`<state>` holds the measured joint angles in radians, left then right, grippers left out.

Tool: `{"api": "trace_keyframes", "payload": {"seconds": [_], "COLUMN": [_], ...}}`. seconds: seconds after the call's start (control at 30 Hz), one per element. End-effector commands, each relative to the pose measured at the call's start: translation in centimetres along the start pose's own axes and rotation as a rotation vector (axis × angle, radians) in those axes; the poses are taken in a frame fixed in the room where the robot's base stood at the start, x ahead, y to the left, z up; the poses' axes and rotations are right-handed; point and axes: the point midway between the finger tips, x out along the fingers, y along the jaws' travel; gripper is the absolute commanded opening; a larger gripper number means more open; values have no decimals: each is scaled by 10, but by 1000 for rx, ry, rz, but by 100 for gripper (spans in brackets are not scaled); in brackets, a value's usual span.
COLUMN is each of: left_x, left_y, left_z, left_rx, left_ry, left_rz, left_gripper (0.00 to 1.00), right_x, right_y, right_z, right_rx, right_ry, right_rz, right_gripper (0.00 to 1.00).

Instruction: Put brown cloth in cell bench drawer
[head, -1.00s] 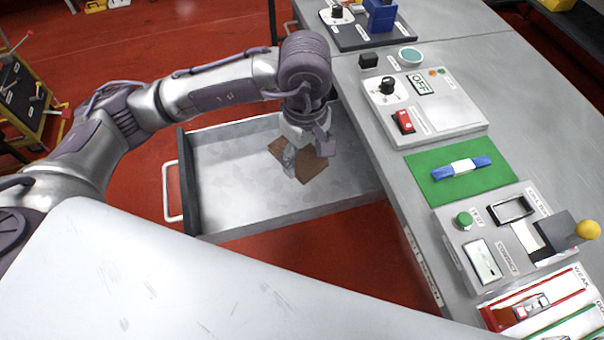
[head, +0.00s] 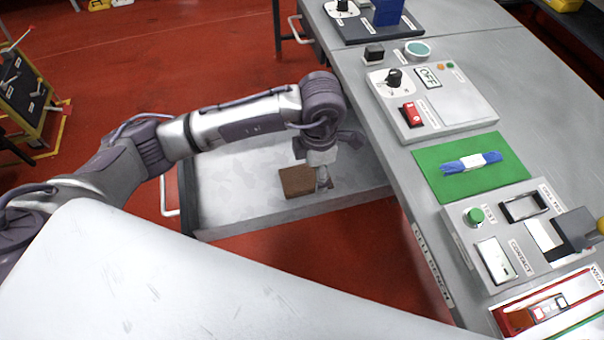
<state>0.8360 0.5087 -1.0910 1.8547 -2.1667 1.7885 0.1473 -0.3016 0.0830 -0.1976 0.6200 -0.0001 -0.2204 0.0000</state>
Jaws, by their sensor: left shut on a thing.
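The brown cloth (head: 298,181) is in the open drawer (head: 230,175) of the cell bench, toward the bench side. My left gripper (head: 323,183) points down into the drawer and is shut on the cloth at its right edge. I cannot tell whether the cloth touches the drawer floor. The drawer is pulled out from under the bench top, and my left arm crosses over its far side. My right gripper is not in view.
The grey bench (head: 395,165) on the right holds a control panel with an OFF display (head: 430,100), a green mat (head: 470,185) with a blue bundle, and a tester (head: 495,262). A yellow-edged cart (head: 30,110) stands at the far left. Red floor is clear around the drawer.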

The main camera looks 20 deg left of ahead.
Motion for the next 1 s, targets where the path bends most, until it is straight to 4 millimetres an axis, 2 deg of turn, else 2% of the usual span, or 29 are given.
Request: {"api": "trace_keyframes", "payload": {"seconds": [0.1,0.23,0.37,0.6,0.97,1.0], "left_x": [11,18,26,58,64,63], "left_y": [13,20,21,21,21,21], "left_z": [-16,-24,-26,-26,-25,-25], "left_rx": [-3,0,2,1,3,3], "left_ry": [2,0,0,1,-1,-1], "left_rz": [-2,0,-2,-2,0,0], "left_gripper": [38,38,38,38,38,75], "right_x": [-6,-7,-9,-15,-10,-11], "right_y": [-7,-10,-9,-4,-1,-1], "right_z": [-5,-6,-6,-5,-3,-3], "right_rx": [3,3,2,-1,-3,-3], "right_ry": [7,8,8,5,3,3], "right_rz": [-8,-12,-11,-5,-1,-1], "right_gripper": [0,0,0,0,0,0]}}
